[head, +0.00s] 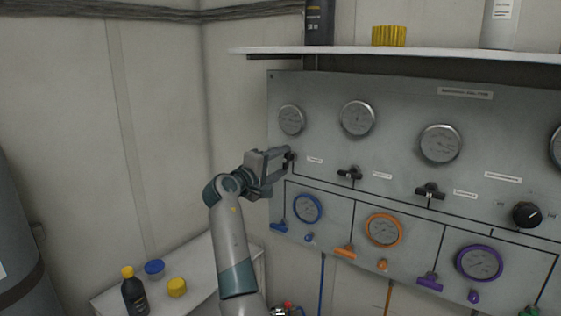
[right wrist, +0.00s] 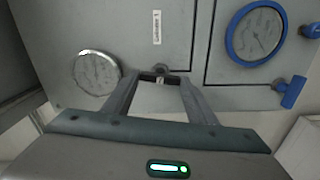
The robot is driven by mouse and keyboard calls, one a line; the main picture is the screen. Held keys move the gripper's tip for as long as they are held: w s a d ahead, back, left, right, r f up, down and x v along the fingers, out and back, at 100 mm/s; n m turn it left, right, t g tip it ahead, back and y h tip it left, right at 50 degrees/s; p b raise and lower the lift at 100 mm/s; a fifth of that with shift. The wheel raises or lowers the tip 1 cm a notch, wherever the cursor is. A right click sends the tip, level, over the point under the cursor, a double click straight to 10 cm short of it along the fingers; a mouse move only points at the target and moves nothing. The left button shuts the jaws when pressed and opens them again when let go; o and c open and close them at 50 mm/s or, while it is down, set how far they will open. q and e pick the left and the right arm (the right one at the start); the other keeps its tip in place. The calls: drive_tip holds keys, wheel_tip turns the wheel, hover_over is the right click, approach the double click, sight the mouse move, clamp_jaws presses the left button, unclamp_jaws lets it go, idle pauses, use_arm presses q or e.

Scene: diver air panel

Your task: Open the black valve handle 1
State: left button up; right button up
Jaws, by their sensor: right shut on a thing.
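The grey air panel (head: 322,92) fills the right of the head view. Black valve handle 1 (head: 290,157) is the leftmost black handle, under the leftmost gauge and mostly hidden by my right gripper (head: 286,160). The right gripper is shut on this handle at the panel's left edge. In the right wrist view, the two fingers of the right gripper (right wrist: 161,84) reach to the panel, with the dark handle (right wrist: 160,76) between their tips. How far the handle is turned is hard to tell. My left gripper is not in view.
Two more black handles (head: 349,174) (head: 430,190) sit to the right, with a black knob (head: 526,214) beyond. Blue (head: 307,208), orange (head: 384,229) and purple (head: 479,263) gauges are below. A shelf (head: 400,51) hangs above.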

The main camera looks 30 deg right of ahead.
drive_tip(key=shift+r, duration=0.15)
drive_tip(key=o, duration=1.1)
drive_tip(key=shift+c, duration=0.2)
drive_tip(key=shift+d, duration=0.1)
drive_tip(key=shift+f, duration=0.2)
